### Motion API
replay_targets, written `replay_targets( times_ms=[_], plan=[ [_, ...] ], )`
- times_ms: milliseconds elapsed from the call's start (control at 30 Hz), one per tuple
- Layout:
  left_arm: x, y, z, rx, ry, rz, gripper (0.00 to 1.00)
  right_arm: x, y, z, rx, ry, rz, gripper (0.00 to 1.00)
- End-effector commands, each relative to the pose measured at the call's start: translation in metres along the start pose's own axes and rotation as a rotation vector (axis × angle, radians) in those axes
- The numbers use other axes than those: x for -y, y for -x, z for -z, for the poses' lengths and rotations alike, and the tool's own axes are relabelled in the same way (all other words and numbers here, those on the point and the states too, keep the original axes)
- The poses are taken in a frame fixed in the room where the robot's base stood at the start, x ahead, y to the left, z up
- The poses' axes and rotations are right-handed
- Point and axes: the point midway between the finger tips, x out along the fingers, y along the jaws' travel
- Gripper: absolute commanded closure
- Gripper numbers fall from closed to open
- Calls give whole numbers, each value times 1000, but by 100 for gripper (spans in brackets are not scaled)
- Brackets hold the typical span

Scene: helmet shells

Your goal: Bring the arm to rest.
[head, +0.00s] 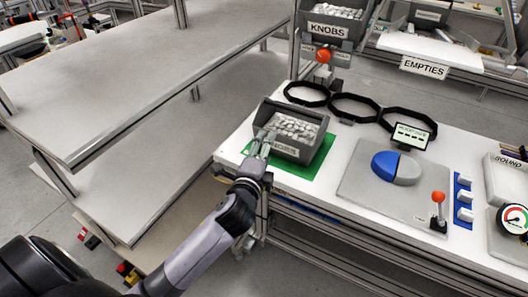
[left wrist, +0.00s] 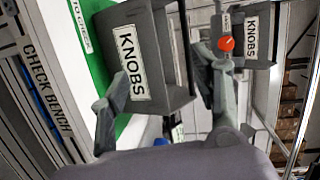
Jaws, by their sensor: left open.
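My left arm reaches in from the lower left of the head view. Its gripper (head: 262,143) is at the front left of a grey bin (head: 308,150) full of small pale parts. The bin stands on a green mat (head: 322,158) on the white bench. In the left wrist view the open left gripper (left wrist: 155,78) has its fingers apart, with the bin's front wall and KNOBS label (left wrist: 132,62) showing between them. I cannot tell whether a finger touches the bin. My right gripper is in neither view.
Black rings (head: 355,107), a grey plate (head: 365,185) with a blue and grey dome (head: 396,168), and an orange-knobbed lever (head: 438,205) are on the bench (head: 300,195). A second KNOBS bin (head: 330,30) hangs behind. The shelf tops (head: 130,75) at left are bare.

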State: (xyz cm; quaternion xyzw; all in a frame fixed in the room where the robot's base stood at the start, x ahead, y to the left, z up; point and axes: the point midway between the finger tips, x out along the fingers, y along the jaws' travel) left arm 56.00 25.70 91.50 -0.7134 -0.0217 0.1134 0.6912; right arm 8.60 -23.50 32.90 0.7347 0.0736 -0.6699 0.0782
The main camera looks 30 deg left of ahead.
Motion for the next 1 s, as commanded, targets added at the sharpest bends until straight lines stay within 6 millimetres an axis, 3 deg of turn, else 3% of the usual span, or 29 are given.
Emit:
replay_targets(
  times_ms=[367, 467, 567, 733, 800, 1000],
  plan=[
    [0, 0, 0, 0, 2, -1, 42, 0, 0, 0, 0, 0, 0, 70],
    [-12, 7, -3, 16, 60, -45, 42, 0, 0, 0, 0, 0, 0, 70],
    [-47, 31, -11, 66, 228, -177, 42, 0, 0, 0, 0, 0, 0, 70],
    [-122, 103, -20, 229, 611, -495, 42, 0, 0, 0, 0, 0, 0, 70],
    [-142, 131, -20, 294, 721, -596, 42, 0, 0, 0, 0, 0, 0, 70],
    [-178, 197, -16, 453, 933, -812, 42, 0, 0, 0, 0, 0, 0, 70]
  ],
)
